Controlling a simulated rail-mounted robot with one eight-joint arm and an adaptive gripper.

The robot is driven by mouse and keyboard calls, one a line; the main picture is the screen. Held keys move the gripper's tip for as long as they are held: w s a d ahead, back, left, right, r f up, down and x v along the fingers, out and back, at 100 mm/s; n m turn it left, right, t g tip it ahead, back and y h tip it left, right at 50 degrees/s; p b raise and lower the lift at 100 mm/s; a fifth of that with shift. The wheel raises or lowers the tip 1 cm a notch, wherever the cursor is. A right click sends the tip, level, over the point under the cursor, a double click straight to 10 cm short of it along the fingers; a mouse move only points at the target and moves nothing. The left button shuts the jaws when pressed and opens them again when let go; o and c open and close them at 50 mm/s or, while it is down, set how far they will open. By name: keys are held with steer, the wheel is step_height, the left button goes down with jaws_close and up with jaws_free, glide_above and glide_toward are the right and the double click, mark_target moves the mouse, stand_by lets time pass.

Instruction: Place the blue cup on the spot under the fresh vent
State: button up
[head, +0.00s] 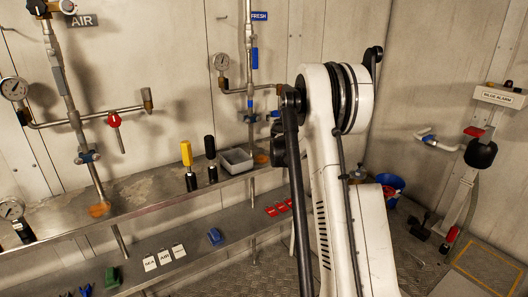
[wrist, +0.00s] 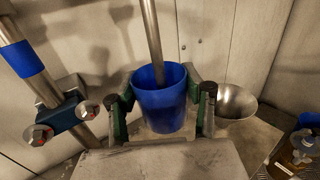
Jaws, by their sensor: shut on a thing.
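The blue cup (wrist: 160,108) is between the two green-padded fingers of my gripper (wrist: 163,115) in the wrist view. The fingers are shut on it from both sides, and its open mouth shows. A metal pipe (wrist: 152,40) comes down from above and overlaps the cup's mouth; I cannot tell how far its end is from the cup. In the head view the FRESH label (head: 259,16) is beside a blue-banded pipe, and an orange spot (head: 261,159) lies on the shelf below. My arm hides my gripper and the held cup there.
A steel bowl (wrist: 238,102) stands right of the gripper. On the shelf (head: 140,193) are a grey tray (head: 236,161) and a yellow-topped bottle (head: 187,158). A blue bucket (head: 392,183) is behind my arm.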

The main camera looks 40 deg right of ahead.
steer(key=shift+d+h, duration=0.1)
steer(key=shift+h, duration=0.2)
steer(key=shift+f, duration=0.2)
step_height(320, 180, down, 9)
steer(key=shift+f+b, duration=0.15)
steer(key=shift+b, duration=1.1)
steer(key=shift+f, duration=0.15)
steer(key=o, duration=0.8)
steer(key=shift+o, duration=0.7)
